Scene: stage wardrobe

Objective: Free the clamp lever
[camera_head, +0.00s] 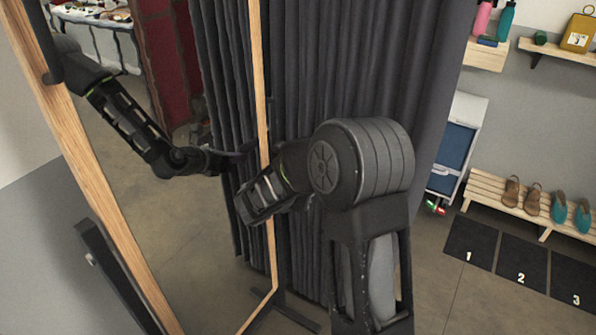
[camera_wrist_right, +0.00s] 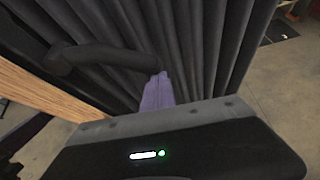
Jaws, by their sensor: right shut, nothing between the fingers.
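The clamp lever (camera_wrist_right: 105,56) is a black curved bar in the right wrist view. It sticks out from the mirror's wooden frame (camera_wrist_right: 40,92) toward the middle of the picture. My right gripper (camera_wrist_right: 158,82) shows as purple fingers, shut and empty. Its tips are by the lever's free end; I cannot tell whether they touch it. In the head view my right arm reaches to the mirror's right upright (camera_head: 258,90) and its forearm hides the gripper. A dark curved piece near that upright seems to be the lever. My left gripper is not in view.
The mirror glass (camera_head: 190,240) reflects my arm. A dark grey curtain (camera_head: 330,60) hangs close behind the frame. A wooden bench (camera_head: 480,190) with shoes and numbered black mats (camera_head: 520,262) stand at the right. Open floor lies between.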

